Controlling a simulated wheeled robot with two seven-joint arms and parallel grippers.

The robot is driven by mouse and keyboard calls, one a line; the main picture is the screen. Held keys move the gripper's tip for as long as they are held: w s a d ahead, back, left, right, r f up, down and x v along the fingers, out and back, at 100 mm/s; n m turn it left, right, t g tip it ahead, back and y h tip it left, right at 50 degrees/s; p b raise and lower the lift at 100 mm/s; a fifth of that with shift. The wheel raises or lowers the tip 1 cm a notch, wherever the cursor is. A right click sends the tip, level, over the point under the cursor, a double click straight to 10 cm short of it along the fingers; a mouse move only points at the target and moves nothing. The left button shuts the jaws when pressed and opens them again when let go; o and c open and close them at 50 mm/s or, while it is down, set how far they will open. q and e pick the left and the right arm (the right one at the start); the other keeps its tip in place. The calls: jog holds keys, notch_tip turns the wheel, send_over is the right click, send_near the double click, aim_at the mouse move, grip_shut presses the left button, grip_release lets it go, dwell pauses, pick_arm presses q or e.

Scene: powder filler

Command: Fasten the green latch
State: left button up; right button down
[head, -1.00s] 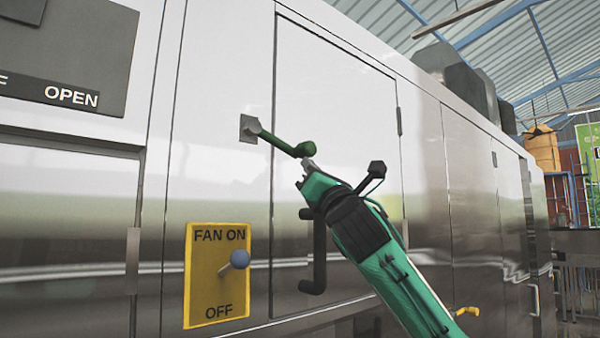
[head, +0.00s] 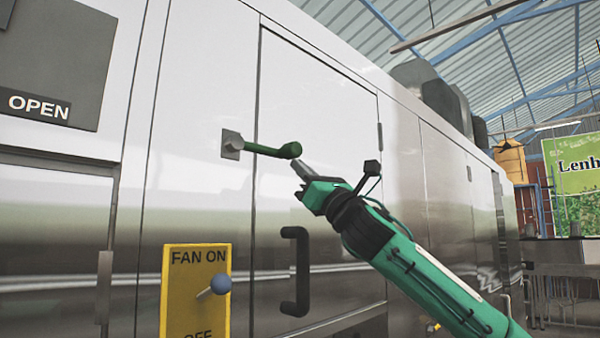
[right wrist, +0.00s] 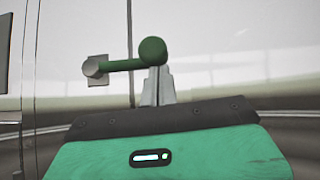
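The green latch (head: 270,150) is a bar with a round knob, pivoted on a grey square mount on the steel cabinet left of the door (head: 340,170). It reaches right across the door's left edge, tilted slightly down to its knob. My right gripper (head: 297,162) is at the knob, its fingertips against or just below it. In the right wrist view the fingers (right wrist: 157,85) look close together under the knob (right wrist: 152,50), which hides their tips. Whether they grip the knob cannot be told. My left gripper is not in view.
A black door handle (head: 297,272) stands out below the latch. Free air lies in front of the door.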

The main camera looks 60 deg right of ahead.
jog(key=shift+s+d+r, duration=0.35)
jog(key=shift+r, duration=0.05)
dwell(0.4)
jog(key=s+f+b, duration=0.7)
jog(key=f+b, duration=0.4)
jog(key=b, duration=0.1)
jog(key=shift+a+f, duration=0.15)
jog(key=shift+a, duration=0.1)
